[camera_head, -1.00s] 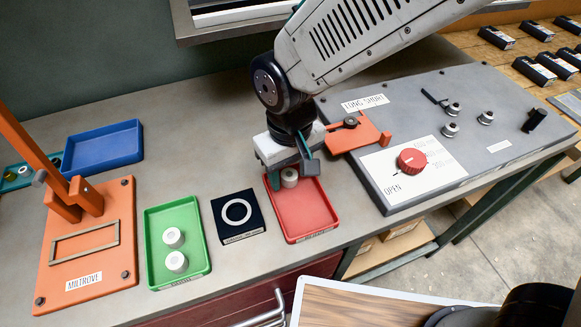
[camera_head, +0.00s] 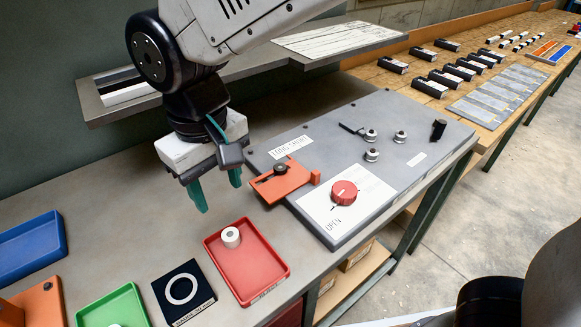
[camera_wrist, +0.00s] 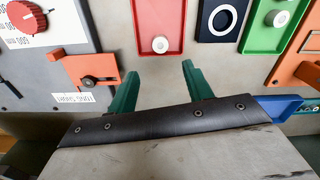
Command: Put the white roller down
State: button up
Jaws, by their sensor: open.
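The white roller (camera_head: 231,237) stands upright in the red tray (camera_head: 262,272), near its back left corner. It also shows in the wrist view (camera_wrist: 160,45), by the near edge of the red tray. My gripper (camera_head: 217,192) is open and empty, with its two green fingers apart. It hangs above the bench behind the red tray, clear of the roller. In the wrist view the fingers (camera_wrist: 158,82) point towards the tray with a gap between them.
A black mat with a white ring (camera_head: 183,290) and a green tray (camera_head: 112,308) lie left of the red tray. A grey panel with a red knob (camera_head: 343,193) and an orange bracket (camera_head: 284,181) stands to the right. A shelf (camera_head: 110,105) runs behind my arm.

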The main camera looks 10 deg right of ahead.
jog(key=w+d+r+m, duration=0.1)
jog(key=d+r+m, duration=0.1)
jog(key=d, duration=0.8)
jog(key=d+r+m, duration=0.2)
jog(key=d, duration=0.8)
jog(key=s+d+m, duration=0.2)
jog(key=s+d, duration=0.2)
jog(key=d, duration=0.2)
jog(key=s+d+m+t, duration=0.1)
jog(key=s+d+m, duration=0.1)
jog(key=s+d, duration=0.2)
jog(key=d, duration=0.3)
jog(key=shift+s+d+f+m, duration=0.25)
jog(key=shift+s+f+m, duration=0.05)
jog(key=shift+f, duration=0.05)
jog(key=shift+s, duration=0.1)
